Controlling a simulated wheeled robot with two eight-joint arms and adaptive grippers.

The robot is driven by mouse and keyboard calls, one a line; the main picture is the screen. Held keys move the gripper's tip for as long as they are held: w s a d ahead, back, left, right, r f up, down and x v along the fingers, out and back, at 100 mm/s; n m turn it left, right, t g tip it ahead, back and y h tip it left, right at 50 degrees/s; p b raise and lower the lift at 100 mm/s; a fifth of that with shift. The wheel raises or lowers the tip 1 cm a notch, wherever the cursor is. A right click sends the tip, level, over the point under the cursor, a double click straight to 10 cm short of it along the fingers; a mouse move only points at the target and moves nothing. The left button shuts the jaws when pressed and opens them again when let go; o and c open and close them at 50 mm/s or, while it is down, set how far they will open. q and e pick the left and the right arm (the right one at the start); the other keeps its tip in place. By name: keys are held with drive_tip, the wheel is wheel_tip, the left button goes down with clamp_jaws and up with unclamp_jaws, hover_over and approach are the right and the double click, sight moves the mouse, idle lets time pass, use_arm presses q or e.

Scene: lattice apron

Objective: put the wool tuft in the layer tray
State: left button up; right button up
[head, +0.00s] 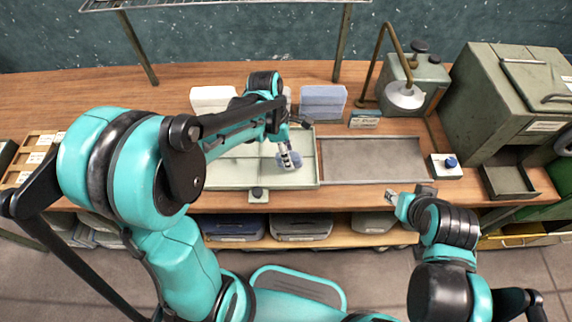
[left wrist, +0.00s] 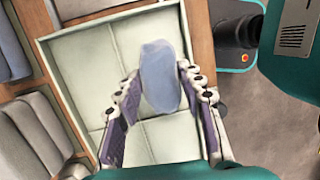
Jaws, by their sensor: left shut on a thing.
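The wool tuft is a soft blue-grey oval lump. It is held between the fingertips of my left gripper (head: 288,157), and it also shows in the left wrist view (left wrist: 161,78). My left gripper is shut on it, with a finger on each side (left wrist: 160,95). The layer tray (head: 238,173) is pale green with low walls and dividers. The tuft and gripper are over its right part in the head view; the gap to the tray floor is hard to judge. My right gripper (head: 392,197) is near the bench's front edge; its finger opening is too small to tell.
A grey mesh-like panel (head: 372,158) lies right of the tray.

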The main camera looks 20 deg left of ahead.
use_arm(q)
drive_tip(key=shift+s+a+f, duration=0.15)
drive_tip(key=shift+s+f, duration=0.05)
drive_tip(key=shift+f+b, duration=0.8)
drive_tip(key=shift+f, duration=1.1)
drive_tip(key=shift+f, duration=0.2)
drive_tip(key=o, duration=1)
